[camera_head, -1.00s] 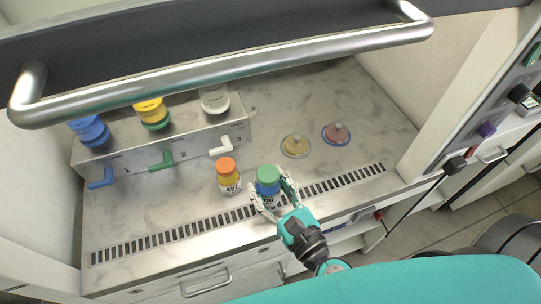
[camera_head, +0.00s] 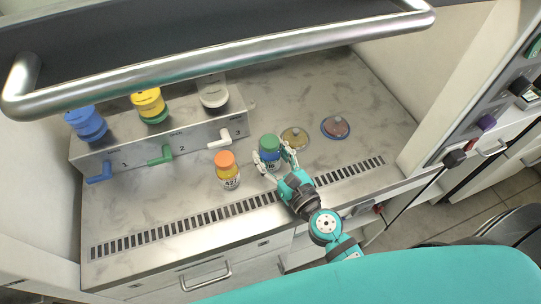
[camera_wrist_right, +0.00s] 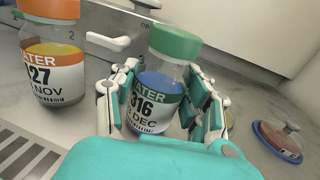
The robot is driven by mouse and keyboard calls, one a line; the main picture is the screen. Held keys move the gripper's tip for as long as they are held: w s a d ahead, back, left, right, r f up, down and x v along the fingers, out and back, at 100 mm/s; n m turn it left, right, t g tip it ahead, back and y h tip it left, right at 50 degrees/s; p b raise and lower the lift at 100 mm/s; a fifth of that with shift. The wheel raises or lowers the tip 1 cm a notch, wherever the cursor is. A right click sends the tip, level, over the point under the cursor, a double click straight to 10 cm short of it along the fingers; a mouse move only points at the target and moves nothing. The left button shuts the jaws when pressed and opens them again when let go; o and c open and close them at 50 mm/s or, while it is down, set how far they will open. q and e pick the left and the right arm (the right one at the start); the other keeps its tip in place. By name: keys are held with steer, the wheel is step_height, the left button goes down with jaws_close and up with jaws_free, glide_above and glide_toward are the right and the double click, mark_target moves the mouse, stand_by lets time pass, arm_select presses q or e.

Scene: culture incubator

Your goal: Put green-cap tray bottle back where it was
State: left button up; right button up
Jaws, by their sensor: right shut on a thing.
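The green-cap bottle (camera_head: 268,143) has blue liquid and a label reading 316 with DEC in the wrist view (camera_wrist_right: 158,85). My right gripper (camera_head: 275,158) is shut around its body, one finger on each side, and the bottle is upright. I cannot tell whether its base touches the worktop. My left gripper is not in view.
An orange-cap bottle (camera_head: 228,172) stands close to the left. Two low dishes, yellowish (camera_head: 294,139) and reddish (camera_head: 336,127), lie to the right. A metal block (camera_head: 190,143) with coloured taps stands behind. A vent grille (camera_head: 215,212) runs along the front. A metal handle bar (camera_head: 230,66) crosses overhead.

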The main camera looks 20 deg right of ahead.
steer(key=shift+f, duration=0.15)
steer(key=o, duration=1)
